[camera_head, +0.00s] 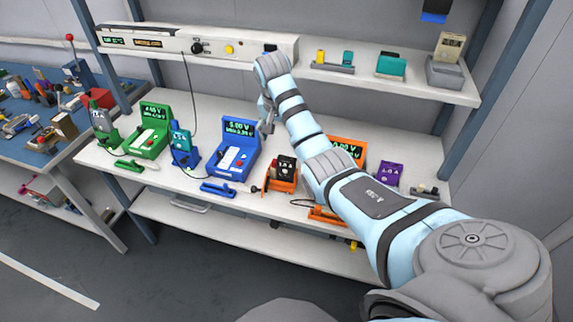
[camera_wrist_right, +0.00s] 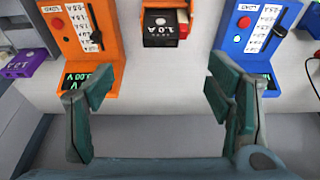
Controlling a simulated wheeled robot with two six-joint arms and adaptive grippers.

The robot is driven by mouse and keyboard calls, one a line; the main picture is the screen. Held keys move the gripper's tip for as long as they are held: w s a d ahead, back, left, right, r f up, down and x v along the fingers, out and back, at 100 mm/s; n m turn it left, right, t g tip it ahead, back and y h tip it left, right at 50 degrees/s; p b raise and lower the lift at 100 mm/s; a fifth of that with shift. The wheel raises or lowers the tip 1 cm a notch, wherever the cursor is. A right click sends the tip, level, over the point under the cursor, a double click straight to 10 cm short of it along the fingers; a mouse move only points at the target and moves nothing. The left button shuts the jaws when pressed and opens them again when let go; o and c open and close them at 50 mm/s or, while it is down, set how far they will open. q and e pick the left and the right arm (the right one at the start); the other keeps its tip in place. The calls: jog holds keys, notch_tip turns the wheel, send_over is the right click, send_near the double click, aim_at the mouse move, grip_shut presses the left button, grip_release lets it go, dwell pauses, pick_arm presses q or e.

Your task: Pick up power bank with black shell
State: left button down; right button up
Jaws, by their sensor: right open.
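The power bank with the black shell (camera_head: 286,167) sits upright in an orange cradle (camera_head: 279,184) on the bench, between the blue and orange testers. In the right wrist view the black power bank (camera_wrist_right: 165,27), with a white marking, shows at the top centre in its orange cradle (camera_wrist_right: 158,41). My right gripper (camera_wrist_right: 160,90) is open and empty, its two fingers spread either side of the line to the power bank and apart from it. My left gripper is not in view.
A blue tester (camera_head: 234,158) and an orange tester (camera_head: 346,147) flank the cradle. A shelf (camera_head: 375,79) with more devices runs above the bench.

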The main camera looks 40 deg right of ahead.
aim_at(286, 160)
jog(key=b+x, duration=0.2)
jog(key=x, duration=1)
jog(key=shift+f, duration=0.3)
jog(key=shift+w, duration=0.1)
jog(key=shift+c, duration=0.2)
jog(key=shift+r, duration=0.1)
jog(key=c, duration=1.2)
jog(key=shift+r, duration=0.1)
